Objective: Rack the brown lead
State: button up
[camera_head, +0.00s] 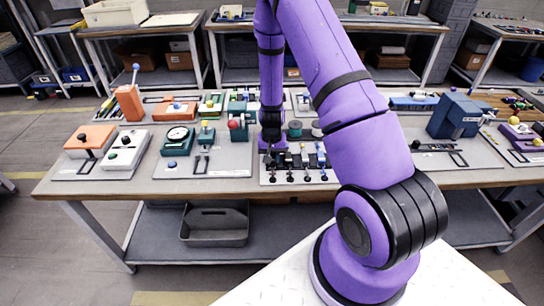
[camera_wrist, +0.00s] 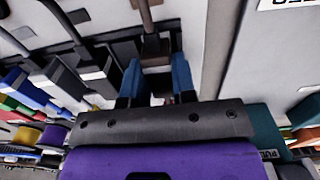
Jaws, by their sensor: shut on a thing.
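My gripper (camera_wrist: 156,72) shows in the wrist view with two blue fingers, shut on the brown lead (camera_wrist: 154,46). The lead's dark brown body sits between the fingertips, and its thin cord runs toward the top of the picture. In the head view my gripper (camera_head: 271,148) is low over the left end of a small rack board (camera_head: 265,182) on the bench. The held lead is too small and dark to make out there. Whether the brown lead touches the rack cannot be told.
A green spool (camera_head: 295,129) stands behind the rack. A teal fixture with a red knob (camera_head: 234,124) is close on the left, with a dial gauge (camera_head: 177,134) farther left. A blue block (camera_head: 455,116) stands at the right. A grey tote (camera_head: 215,223) sits on the lower shelf.

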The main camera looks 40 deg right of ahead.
jog(key=shift+f, duration=0.1)
dwell(0.3)
jog(key=o, duration=1)
notch_tip(320, 180, up, 11)
jog(key=shift+f, duration=0.1)
dwell(0.4)
jog(key=s+a+r+n+t, duration=0.1)
jog(key=s+a+r, duration=0.15)
jog(key=r, duration=0.55)
jog(key=s+a+r+n+t, duration=0.1)
jog(key=a+r, duration=0.2)
jog(key=r, duration=0.5)
jog(key=s+a+r+n, duration=0.1)
jog(key=s+a+r, duration=0.15)
jog(key=r, duration=0.45)
jog(key=s+a+r+n+t, duration=0.1)
jog(key=s+r, duration=0.3)
jog(key=s, duration=0.2)
jog(key=s+a+r+n+t, duration=0.1)
jog(key=s+a+r, duration=0.1)
jog(key=s+r, duration=0.3)
jog(key=s+a+r+n+t, duration=0.1)
jog(key=s+a+r, duration=0.1)
jog(key=s+r, duration=0.3)
jog(key=shift+s+n, duration=0.4)
jog(key=shift+s, duration=1.6)
